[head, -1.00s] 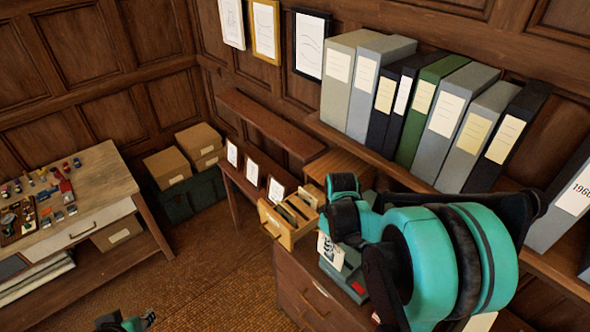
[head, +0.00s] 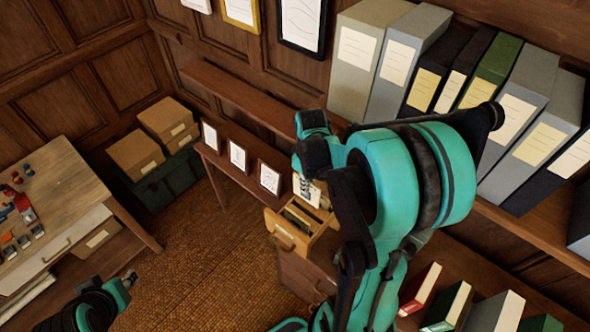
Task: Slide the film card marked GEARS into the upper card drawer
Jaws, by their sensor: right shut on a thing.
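My right gripper (head: 311,170) is shut on a white film card (head: 306,190) with a dark printed pattern, too small to read as GEARS. The card hangs upright just above and behind the open card drawer (head: 288,232); I cannot tell if its lower edge is inside. The wooden drawer is pulled out and holds several dark dividers or cards.
Several framed cards (head: 238,157) stand on a narrow shelf left of the drawer. Large binders (head: 410,60) fill the upper right shelf, smaller books (head: 447,306) the lower right. Cardboard boxes (head: 137,155) and a workbench (head: 60,190) are at left. The floor between is clear.

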